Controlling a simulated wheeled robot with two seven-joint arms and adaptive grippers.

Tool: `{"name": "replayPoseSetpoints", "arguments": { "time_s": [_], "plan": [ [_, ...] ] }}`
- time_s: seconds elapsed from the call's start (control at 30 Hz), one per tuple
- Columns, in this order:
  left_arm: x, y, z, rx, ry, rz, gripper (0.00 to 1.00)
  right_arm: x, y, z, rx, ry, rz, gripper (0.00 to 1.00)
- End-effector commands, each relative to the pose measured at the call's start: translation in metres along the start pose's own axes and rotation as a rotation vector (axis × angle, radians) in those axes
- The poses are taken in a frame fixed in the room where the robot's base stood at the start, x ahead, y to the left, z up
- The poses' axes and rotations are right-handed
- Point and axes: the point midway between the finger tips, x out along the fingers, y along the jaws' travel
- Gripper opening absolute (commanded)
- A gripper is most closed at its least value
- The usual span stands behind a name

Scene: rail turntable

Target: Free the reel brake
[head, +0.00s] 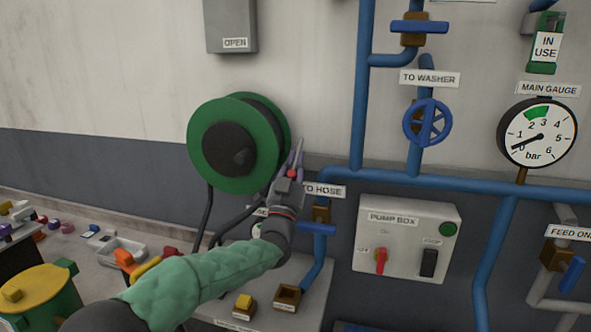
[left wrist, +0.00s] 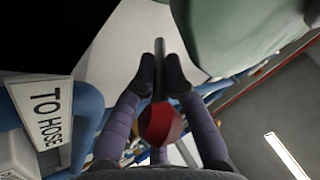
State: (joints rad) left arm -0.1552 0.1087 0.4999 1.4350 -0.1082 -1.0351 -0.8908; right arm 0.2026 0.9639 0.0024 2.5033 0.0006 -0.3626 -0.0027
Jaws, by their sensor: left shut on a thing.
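The green hose reel (head: 215,145) is on the wall, and part of its green disc shows at the top of the left wrist view (left wrist: 235,30). My left gripper (head: 295,155) is at the reel's lower right edge, pointing up. It is shut on the brake lever, a thin grey rod with a red knob. In the left wrist view the red knob (left wrist: 160,122) sits between my fingers, and the fingertips (left wrist: 160,75) close on the rod. The lever's far end is hard to make out. My right gripper is not in view.
The "TO HOSE" label (head: 324,191) and blue-handled valve (head: 317,228) are close right of my left wrist. Blue pipes (head: 440,183) cross the wall. The pump box (head: 405,240) hangs right, below the main gauge (head: 538,133). A yellow-lidded bin (head: 38,290) stands lower left.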

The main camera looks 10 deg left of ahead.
Motion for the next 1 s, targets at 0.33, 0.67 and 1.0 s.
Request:
{"name": "replayPoseSetpoints", "arguments": {
  "time_s": [0.33,0.67,1.0],
  "plan": [
    [-0.0006,0.0024,0.0022,0.0,0.008,-0.003,0.0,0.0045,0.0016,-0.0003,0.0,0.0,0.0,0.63],
    [-0.0005,0.0022,0.0021,0.0,0.008,-0.004,0.37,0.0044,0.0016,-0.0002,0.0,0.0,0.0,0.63],
    [-0.0011,0.0011,0.0013,0.0,0.009,-0.005,0.37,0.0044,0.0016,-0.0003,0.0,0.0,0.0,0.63]
  ]
}}
